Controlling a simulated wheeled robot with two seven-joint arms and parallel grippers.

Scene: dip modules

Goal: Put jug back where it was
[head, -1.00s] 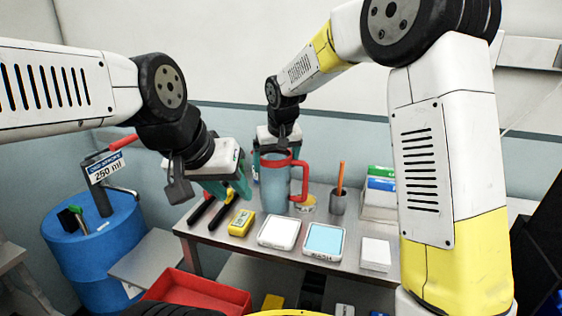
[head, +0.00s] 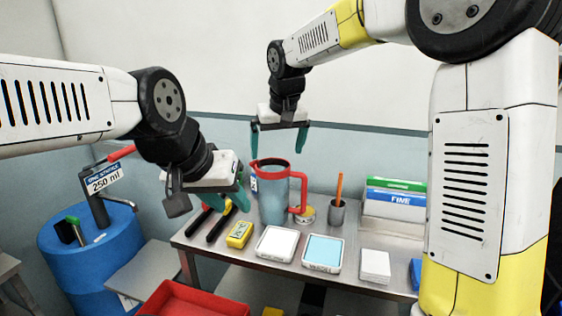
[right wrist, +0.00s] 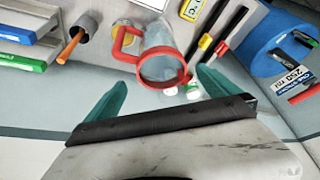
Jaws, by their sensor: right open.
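The jug (head: 273,196) is blue-grey with a red rim and a red handle on its right side. It stands upright on the metal table, at the back left of the two flat pads. It also shows from above in the right wrist view (right wrist: 162,47). My right gripper (head: 281,146) is open and empty above and behind the jug, with its teal fingers apart and clear of it. My left gripper (head: 241,200) is in front and to the left of the jug. Its fingers partly overlap in view, so its opening is unclear.
The table (head: 220,242) also holds a white pad (head: 275,243), a blue pad (head: 323,252), a yellow meter (head: 239,234), a pen cup (head: 337,213) and a file rack (head: 394,203). A blue drum (head: 90,250) stands left, a red bin (head: 195,300) in front.

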